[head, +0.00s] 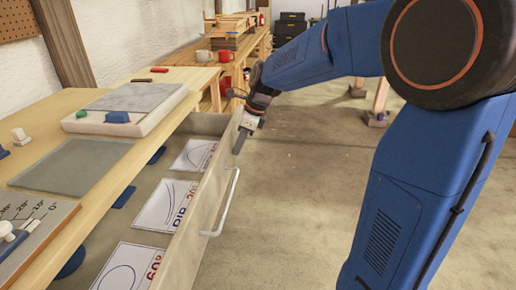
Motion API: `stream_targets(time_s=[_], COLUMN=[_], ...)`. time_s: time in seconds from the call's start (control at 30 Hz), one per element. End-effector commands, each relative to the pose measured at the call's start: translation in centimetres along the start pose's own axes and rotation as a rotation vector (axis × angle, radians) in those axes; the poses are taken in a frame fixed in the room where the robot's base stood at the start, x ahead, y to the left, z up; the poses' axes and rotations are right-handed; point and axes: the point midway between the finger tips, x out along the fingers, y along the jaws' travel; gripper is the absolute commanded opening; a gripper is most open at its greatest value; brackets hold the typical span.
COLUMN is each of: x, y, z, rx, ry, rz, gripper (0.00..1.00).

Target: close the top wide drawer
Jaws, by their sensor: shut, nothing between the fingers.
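The top wide drawer (205,192) is pulled out from under the wooden bench on the left, so its inside shows. Several printed cards lie in it, one of them (166,206) near the middle. A pale bar handle (228,203) sits on the outer side of its front panel. My gripper (238,146) is shut and empty. It points down at the far part of the drawer front, beside the panel's upper edge. I cannot tell whether it touches the panel. The near end of the drawer is cut off by the picture's bottom edge.
The bench top (60,120) carries a grey stone slab (137,101) with a blue block, a dark green mat (71,166) and an angle board (30,235). Red and white mugs (204,56) stand on a bench behind. The concrete floor (300,200) right of the drawer is clear.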

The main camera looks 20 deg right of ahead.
Motion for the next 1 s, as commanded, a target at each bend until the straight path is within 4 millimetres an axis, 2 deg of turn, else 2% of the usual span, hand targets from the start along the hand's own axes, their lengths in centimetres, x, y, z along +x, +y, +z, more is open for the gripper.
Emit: stream_targets(time_s=[0.1, 0.5, 0.7, 1.0], x=[1.4, 5.3, 6.6, 7.5], y=[0.1, 0.0, 0.0, 0.0], z=[3.4, 13.1, 16.5, 18.8], rx=[-0.005, -0.003, -0.002, 0.001], ry=[-0.001, -0.001, -0.001, -0.002], rz=[0.002, 0.001, 0.0, 0.0], gripper=[0.0, 0.0, 0.0, 0.0])
